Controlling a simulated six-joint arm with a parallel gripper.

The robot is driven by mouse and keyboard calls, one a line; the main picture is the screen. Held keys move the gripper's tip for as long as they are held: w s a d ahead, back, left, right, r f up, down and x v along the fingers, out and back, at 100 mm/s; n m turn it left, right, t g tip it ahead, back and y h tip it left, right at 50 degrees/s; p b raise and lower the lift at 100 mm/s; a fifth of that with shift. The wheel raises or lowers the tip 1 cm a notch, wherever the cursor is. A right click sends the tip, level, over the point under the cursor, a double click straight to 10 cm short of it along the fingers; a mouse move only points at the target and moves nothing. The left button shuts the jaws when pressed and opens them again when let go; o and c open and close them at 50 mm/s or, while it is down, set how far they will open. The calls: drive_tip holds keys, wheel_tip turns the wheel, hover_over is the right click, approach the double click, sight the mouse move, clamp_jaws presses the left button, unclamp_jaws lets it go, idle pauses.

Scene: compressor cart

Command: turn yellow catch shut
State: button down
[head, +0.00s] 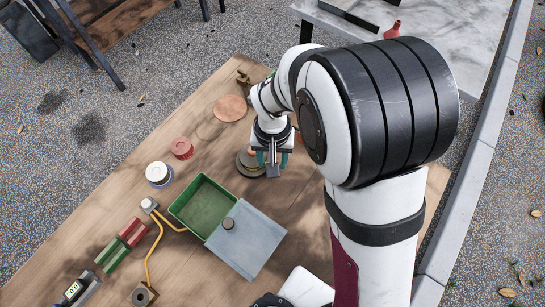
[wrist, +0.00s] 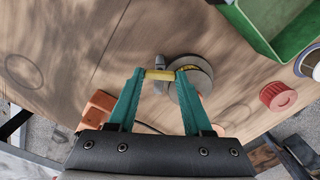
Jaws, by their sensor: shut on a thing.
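The yellow catch (wrist: 158,75) is a short yellow bar in the wrist view. It lies between the teal fingertips of my gripper (wrist: 159,74), which is shut on it. The bar sits beside a round grey disc-like part (wrist: 196,78), partly behind the right finger. In the head view my gripper (head: 273,160) points down at the table beside this round part (head: 247,162). The catch cannot be made out there, and the exact angle of the catch is hard to tell.
A green box (head: 178,207) with a grey-blue lid (head: 262,243) stands in front on the wooden table. A red cap (head: 182,147), a white and blue round piece (head: 159,173) and a yellow bent pipe (head: 150,262) lie to the left. An orange-brown block (wrist: 97,110) is near the left finger.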

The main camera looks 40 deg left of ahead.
drive_tip(key=n, duration=1.1)
drive_tip(key=shift+n, duration=0.3)
idle(0.3)
drive_tip(key=shift+c, duration=1.6)
unclamp_jaws()
